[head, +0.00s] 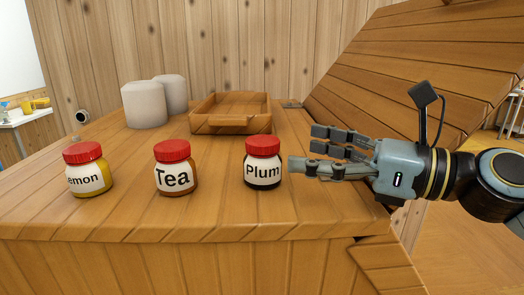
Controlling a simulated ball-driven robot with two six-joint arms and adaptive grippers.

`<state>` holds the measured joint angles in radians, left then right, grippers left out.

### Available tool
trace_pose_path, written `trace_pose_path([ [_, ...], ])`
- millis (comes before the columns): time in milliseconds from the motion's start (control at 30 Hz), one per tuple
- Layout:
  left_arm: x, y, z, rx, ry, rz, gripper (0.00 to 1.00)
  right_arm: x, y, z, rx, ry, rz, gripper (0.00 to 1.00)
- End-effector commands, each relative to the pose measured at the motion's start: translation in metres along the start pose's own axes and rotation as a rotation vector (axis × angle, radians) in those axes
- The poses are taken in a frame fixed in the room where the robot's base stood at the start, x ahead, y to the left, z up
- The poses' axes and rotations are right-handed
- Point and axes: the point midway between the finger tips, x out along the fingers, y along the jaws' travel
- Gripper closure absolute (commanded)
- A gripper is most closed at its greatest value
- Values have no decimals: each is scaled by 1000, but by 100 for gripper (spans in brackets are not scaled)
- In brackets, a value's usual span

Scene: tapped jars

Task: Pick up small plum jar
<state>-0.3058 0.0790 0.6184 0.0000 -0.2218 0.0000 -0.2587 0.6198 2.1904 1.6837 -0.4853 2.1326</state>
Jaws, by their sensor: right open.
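The plum jar (262,163) stands upright on the wooden counter, with a red lid, a dark body and a white label reading "Plum". It is the rightmost of three jars. My right gripper (306,148) comes in from the right, just beside the plum jar. Its fingers are open and point left toward the jar, with the lowest fingertip close to the jar's right side. I cannot tell whether that fingertip touches it. Nothing is held in the fingers. My left gripper is not in the head view.
A tea jar (175,168) and a lemon jar (87,169) stand to the left on the counter (215,222). Behind them are a wooden tray (231,121) and two white canisters (144,104). A slanted wooden panel (420,62) rises at the back right. The counter's front strip is clear.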

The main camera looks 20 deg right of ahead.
Motion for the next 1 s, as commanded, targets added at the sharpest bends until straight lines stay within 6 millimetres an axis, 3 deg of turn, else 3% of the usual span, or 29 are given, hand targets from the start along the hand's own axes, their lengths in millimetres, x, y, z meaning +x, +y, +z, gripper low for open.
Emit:
trace_pose_path([
  [167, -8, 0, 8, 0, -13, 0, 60, 20, 0, 2, -1, -6, -1, 21],
  [433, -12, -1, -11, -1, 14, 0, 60, 34, 1, 1, 0, -3, 0, 21],
  [733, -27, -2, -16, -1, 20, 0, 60, 72, 4, -1, 0, -3, -1, 21],
  [1000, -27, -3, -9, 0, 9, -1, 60, 79, 4, -4, -3, 1, 1, 21],
])
